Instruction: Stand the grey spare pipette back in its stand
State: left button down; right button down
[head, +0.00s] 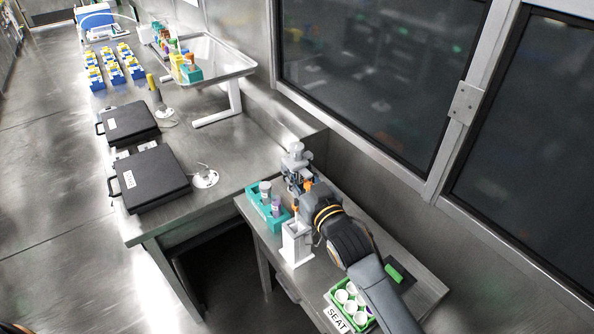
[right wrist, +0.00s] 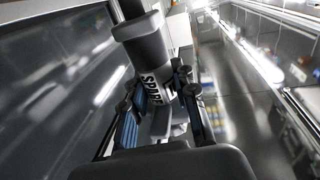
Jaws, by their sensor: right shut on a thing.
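The grey spare pipette (head: 296,160) is upright at the near bench, held in my right gripper (head: 299,184). In the right wrist view the pipette (right wrist: 146,42) shows a "SPARE" label and sits between the two fingers of the gripper (right wrist: 158,98), which is shut on it. A white stand (head: 296,245) is on the bench directly below the gripper in the head view. The pipette's lower end is mostly hidden by the gripper, and I cannot tell whether it touches the stand. My left gripper is not in view.
A teal rack (head: 256,203) with tubes stands close left of the stand. A green tray (head: 336,297) with white cups and a "SEAT" label is at the front. The window wall (head: 380,75) runs behind. Two black cases (head: 152,177) lie on the longer bench.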

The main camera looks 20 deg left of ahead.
aim_at(297, 214)
dwell(0.6)
jog(key=shift+f, duration=0.1)
jog(key=shift+f, duration=0.35)
jog(key=shift+f+b, duration=4.95)
jog(key=shift+f, duration=1.7)
jog(key=c, duration=1)
grip_release()
jog(key=shift+f, duration=0.1)
jog(key=shift+s+d, duration=0.4)
jog(key=v, duration=1.1)
